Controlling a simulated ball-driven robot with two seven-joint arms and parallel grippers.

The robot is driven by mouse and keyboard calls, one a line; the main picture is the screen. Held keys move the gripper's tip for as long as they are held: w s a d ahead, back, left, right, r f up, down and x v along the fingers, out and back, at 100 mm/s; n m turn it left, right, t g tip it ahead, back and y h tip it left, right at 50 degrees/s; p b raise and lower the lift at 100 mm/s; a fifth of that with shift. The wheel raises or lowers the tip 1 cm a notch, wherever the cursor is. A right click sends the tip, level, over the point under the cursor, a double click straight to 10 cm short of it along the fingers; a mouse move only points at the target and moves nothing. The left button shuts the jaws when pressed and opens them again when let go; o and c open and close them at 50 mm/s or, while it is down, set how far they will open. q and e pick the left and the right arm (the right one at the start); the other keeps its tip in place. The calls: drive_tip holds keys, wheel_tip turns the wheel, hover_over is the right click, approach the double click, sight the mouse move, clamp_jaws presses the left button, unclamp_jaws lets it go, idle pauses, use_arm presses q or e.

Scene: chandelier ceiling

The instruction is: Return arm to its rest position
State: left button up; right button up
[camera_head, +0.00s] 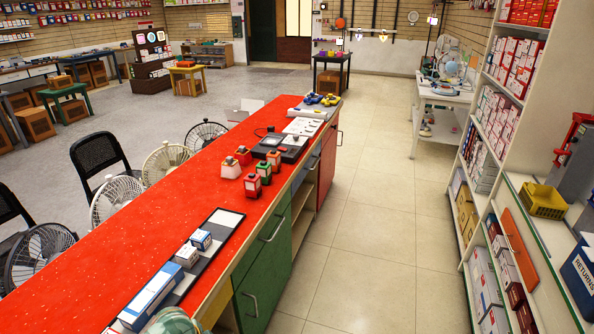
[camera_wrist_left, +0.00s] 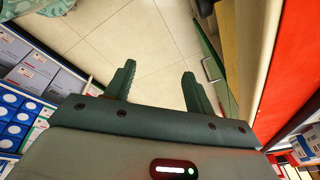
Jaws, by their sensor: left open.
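My left gripper (camera_wrist_left: 159,69) shows in the left wrist view with its two dark green fingers apart. Nothing is between them; pale floor tiles show beyond. It hangs over the aisle, with the green cabinet front and red counter edge to the right and shelves of boxes to the left. In the head view, only a pale green rounded shape shows at the bottom edge, and I cannot tell which part of my arm it is. My right gripper is in neither view.
Stocked shelves (camera_head: 484,130) stand right, with a yellow basket (camera_head: 542,201). The tiled aisle (camera_head: 372,238) between is clear.

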use_arm(q)
drive_tip(key=s+a+f+n, duration=0.2)
drive_tip(key=s+f+n, duration=0.2)
drive_tip(key=s+f, duration=0.55)
drive_tip(key=s+f+n, duration=0.1)
drive_tip(key=s+f, duration=0.3)
drive_tip(key=s, duration=0.7)
drive_tip(key=s+a+f+n+g+y, duration=0.1)
drive_tip(key=s+f, duration=0.4)
drive_tip(key=s, duration=0.6)
drive_tip(key=s+f+n, duration=0.2)
drive_tip(key=s+f, duration=0.3)
drive_tip(key=s, duration=0.6)
drive_tip(key=shift+s+a+n+y, duration=0.2)
drive_tip(key=shift+s+n+y, duration=0.1)
drive_tip(key=shift+n+y, duration=0.1)
